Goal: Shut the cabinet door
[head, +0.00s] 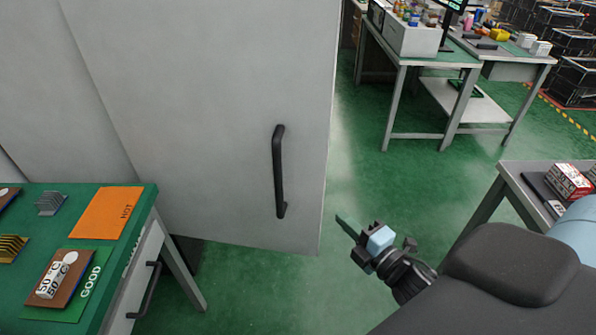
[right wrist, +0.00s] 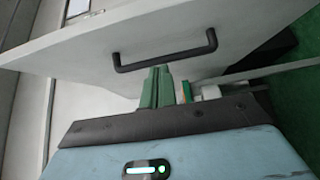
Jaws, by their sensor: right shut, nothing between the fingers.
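The cabinet door (head: 220,110) is a large light grey panel with a black bar handle (head: 279,172) near its right edge. It appears to stand open, swung out from the cabinet at the left. My right gripper (head: 347,226) is shut and empty, to the right of the door's lower right edge in the head view. In the right wrist view, its green fingers (right wrist: 156,86) point toward the door (right wrist: 220,30), just below the handle (right wrist: 165,56) in the picture. I cannot tell whether they touch the door. My left gripper is not in view.
A green-topped workbench (head: 150,200) with an orange HOT mat (head: 106,212) stands at the lower left, close to the door. Another bench (head: 515,170) is at the right edge. Tables (head: 430,60) stand at the back right. The green floor (head: 400,180) between is clear.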

